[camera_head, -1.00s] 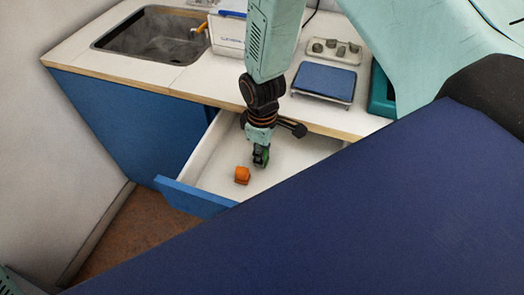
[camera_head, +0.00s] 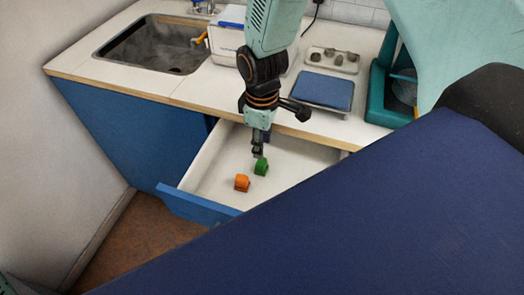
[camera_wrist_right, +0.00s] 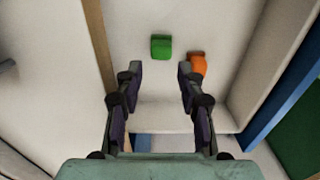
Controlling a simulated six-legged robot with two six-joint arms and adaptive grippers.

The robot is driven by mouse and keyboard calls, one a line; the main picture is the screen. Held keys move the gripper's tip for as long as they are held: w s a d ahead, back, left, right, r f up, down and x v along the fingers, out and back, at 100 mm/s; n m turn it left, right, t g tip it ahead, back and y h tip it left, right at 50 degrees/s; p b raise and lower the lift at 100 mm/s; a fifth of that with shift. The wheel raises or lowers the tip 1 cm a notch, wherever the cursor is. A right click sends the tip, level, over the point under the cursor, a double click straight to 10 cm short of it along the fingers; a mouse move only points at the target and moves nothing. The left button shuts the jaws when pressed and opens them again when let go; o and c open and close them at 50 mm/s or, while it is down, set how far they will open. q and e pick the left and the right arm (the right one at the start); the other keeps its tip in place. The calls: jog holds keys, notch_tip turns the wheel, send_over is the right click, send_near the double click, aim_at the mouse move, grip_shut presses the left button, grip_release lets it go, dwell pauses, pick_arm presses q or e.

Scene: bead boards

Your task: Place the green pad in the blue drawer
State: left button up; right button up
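The green pad (camera_head: 261,166) lies on the floor of the open blue drawer (camera_head: 190,203), beside an orange block (camera_head: 242,183). My right gripper (camera_head: 257,153) is just above the green pad in the head view. In the right wrist view the gripper (camera_wrist_right: 158,70) has its two fingers spread wide, with nothing between them. The green pad (camera_wrist_right: 161,47) shows beyond the fingertips, apart from them. The orange block (camera_wrist_right: 198,64) is partly hidden by one finger. My left gripper is not in view.
A blue-topped scale (camera_head: 323,90), a tray with several small grey pieces (camera_head: 332,60) and a teal device (camera_head: 379,100) stand on the counter. A sink (camera_head: 150,45) is at the left. The drawer's right part is hidden by a dark blue surface.

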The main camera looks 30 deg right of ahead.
aim_at(262, 161)
notch_tip(262, 161, up, 4)
jog(key=shift+r, duration=0.15)
dwell(0.3)
jog(key=shift+s+p, duration=0.1)
jog(key=shift+p, duration=0.3)
